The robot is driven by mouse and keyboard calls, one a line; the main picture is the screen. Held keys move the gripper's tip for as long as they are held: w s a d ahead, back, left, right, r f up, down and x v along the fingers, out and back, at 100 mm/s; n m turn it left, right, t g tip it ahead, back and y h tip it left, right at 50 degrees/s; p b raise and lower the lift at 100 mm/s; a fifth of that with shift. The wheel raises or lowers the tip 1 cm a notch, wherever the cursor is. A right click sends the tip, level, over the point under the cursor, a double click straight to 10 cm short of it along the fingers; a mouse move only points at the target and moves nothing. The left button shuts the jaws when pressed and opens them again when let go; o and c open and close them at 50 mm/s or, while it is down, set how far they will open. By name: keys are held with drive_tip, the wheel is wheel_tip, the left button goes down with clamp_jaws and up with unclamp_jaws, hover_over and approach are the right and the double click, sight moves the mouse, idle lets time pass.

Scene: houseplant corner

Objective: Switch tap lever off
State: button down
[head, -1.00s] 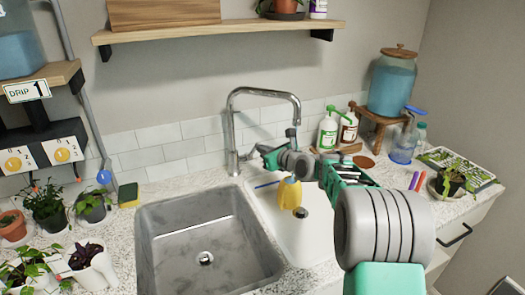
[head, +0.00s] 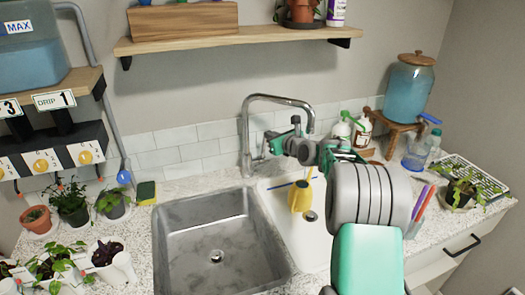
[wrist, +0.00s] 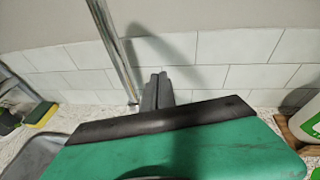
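The chrome tap (head: 246,140) stands behind the sinks, its spout arching to the right. A small lever shows low on its right side near the column (head: 258,157), partly hard to make out against my gripper. My gripper (head: 267,145) is just right of the tap column at about mid-height. In the wrist view its dark fingertips (wrist: 157,88) lie side by side with no clear gap, and nothing shows between them. The tap column (wrist: 112,45) is left of the fingertips there. Contact with the lever cannot be told.
Bottles (head: 341,132) stand behind my arm. A wooden shelf (head: 230,40) is above. A sponge (head: 146,192) and potted plants are left.

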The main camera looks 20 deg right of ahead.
drive_tip(key=w, duration=0.1)
drive_tip(key=w+p, duration=0.1)
drive_tip(key=shift+w+r, duration=0.3)
drive_tip(key=shift+r, duration=0.05)
drive_tip(key=shift+a, duration=0.15)
drive_tip(key=shift+s+f, duration=0.1)
